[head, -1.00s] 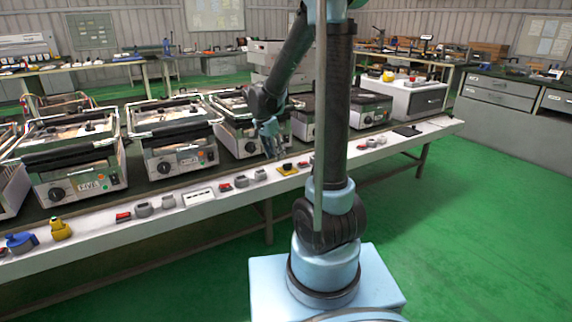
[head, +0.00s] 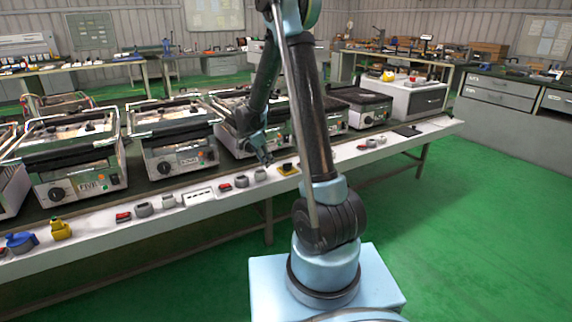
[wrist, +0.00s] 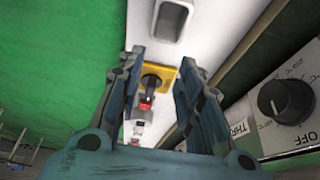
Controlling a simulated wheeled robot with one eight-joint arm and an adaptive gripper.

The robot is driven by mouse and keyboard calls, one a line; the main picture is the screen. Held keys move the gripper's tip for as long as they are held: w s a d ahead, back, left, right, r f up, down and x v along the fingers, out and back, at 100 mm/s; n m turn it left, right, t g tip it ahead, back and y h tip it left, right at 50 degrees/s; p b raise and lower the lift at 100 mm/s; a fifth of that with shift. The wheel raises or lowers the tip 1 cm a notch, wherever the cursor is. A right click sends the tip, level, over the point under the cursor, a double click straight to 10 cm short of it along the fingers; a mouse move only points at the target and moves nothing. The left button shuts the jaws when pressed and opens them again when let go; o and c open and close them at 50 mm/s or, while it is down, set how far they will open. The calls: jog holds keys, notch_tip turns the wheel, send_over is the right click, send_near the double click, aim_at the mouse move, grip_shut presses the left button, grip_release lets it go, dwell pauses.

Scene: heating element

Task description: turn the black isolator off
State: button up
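The black isolator is a black knob on a square yellow plate (head: 288,169), set on the pale front strip of the bench. In the wrist view its black knob (wrist: 151,82) shows between my fingers, below the level of the tips in the picture. My gripper (wrist: 164,58) is open and empty, with one finger on each side of the yellow plate. In the head view my gripper (head: 265,157) hangs just left of the isolator and above the strip. I cannot tell how far above the knob the fingertips are. The knob's markings are too small to read.
Red switches (head: 225,187) and grey sockets (head: 261,175) line the strip on both sides. A yellow fitting (head: 61,229) and a blue one (head: 21,242) lie further left. Contact grills (head: 175,148) stand behind. In the wrist view a grill's dial (wrist: 286,99) is close on the right.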

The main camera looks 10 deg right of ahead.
send_over(288, 163)
jog(key=a, duration=0.2)
jog(key=shift+s+a+f, duration=0.1)
jog(key=shift+s, duration=0.2)
jog(key=x, duration=0.3)
jog(key=shift+a+f, duration=0.1)
jog(key=shift+f, duration=0.05)
jog(key=shift+w+d+f, duration=0.1)
jog(key=shift+d+f, duration=0.15)
jog(key=shift+f, duration=0.4)
grip_shut()
